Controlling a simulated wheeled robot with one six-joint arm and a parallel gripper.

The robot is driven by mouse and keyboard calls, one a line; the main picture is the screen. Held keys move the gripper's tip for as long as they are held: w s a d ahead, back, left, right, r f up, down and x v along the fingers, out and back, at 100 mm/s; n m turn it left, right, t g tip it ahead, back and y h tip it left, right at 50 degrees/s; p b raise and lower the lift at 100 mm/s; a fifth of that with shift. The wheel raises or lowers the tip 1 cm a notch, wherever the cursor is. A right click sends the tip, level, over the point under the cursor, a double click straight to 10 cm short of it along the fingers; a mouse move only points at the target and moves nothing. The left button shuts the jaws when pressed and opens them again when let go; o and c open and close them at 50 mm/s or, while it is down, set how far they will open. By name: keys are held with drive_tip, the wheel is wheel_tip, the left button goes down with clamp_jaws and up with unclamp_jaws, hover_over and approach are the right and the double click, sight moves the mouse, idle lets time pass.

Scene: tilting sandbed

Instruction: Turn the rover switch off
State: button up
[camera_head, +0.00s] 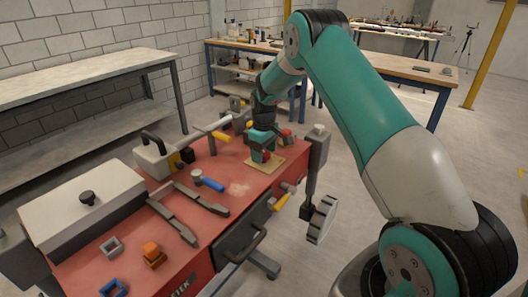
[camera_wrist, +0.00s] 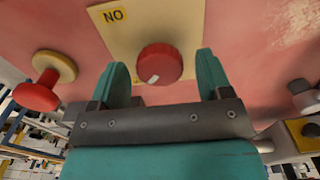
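The rover switch is a round red knob (camera_wrist: 160,63) with a short white mark, on a cream plate (camera_wrist: 192,18). A yellow label (camera_wrist: 113,15) on the plate reads ON, upside down in the wrist view. The knob's white mark sits at its lower left there, away from that label. In the head view the plate (camera_head: 277,168) lies on the red bench top. My gripper (camera_wrist: 163,72) is open, one finger on each side of the knob, with visible gaps. In the head view my gripper (camera_head: 263,147) points down over the plate and partly hides the knob.
A blue-handled hammer (camera_head: 208,181), a dark fork-shaped bracket (camera_head: 190,210) and an orange block (camera_head: 153,254) lie left of the plate. A red knob with a yellow disc (camera_wrist: 38,96) is left of my gripper in the wrist view. A grey gear wheel (camera_head: 322,220) hangs at the bench's right side.

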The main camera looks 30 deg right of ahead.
sight(264, 153)
wheel_tip(264, 153, up, 17)
drive_tip(key=b, duration=0.2)
drive_tip(key=shift+r, duration=0.2)
idle(0.6)
